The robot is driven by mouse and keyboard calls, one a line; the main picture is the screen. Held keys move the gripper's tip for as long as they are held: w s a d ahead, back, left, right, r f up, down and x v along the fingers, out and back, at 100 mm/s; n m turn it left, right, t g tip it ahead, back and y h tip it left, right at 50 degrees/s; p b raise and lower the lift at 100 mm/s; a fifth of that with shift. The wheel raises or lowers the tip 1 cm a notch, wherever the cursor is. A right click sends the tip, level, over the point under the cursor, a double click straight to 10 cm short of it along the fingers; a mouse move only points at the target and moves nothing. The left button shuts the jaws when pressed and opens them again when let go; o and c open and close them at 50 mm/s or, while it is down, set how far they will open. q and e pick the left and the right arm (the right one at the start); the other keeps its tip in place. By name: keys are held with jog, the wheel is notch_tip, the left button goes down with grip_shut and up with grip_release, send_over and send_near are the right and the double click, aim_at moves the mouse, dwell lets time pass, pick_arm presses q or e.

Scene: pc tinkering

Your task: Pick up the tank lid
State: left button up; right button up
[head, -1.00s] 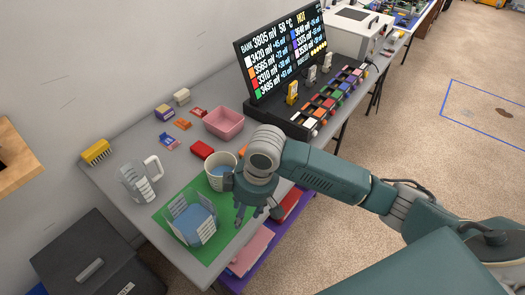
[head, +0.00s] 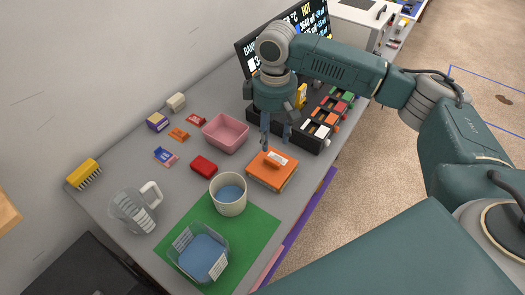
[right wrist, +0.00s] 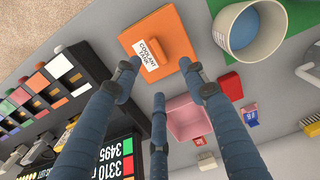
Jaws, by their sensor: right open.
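The tank lid (head: 273,168) is an orange square plate with a raised orange handle and a white label; it lies on the grey table to the right of the white cup. In the right wrist view the lid (right wrist: 165,38) shows its label, "COOLANT TANK". My right gripper (head: 274,141) is open and empty, just above and behind the lid's far edge. Its fingers (right wrist: 160,85) spread near the lid in the right wrist view, apart from its handle. A clear tank (head: 200,252) with blue liquid stands on the green mat. My left gripper is not in view.
A white cup (head: 229,194) of blue liquid stands left of the lid. A pink bin (head: 225,133), a red block (head: 204,166) and a clear jug (head: 133,211) are on the table.

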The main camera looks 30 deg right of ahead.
aim_at(274, 157)
notch_tip(274, 157, down, 5)
jog(key=shift+d+r, duration=0.1)
jog(key=shift+d, duration=0.05)
jog(key=shift+f+p, duration=0.3)
jog(key=shift+f, duration=0.05)
jog(key=f, duration=0.4)
jog(key=shift+d+f+p, duration=0.15)
jog(key=shift+d+p, duration=0.05)
jog(key=shift+p, duration=0.2)
jog(key=shift+f, duration=0.2)
jog(key=c, duration=0.4)
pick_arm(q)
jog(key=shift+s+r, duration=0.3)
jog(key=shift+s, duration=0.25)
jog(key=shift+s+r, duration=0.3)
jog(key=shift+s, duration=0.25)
pick_arm(e)
grip_shut()
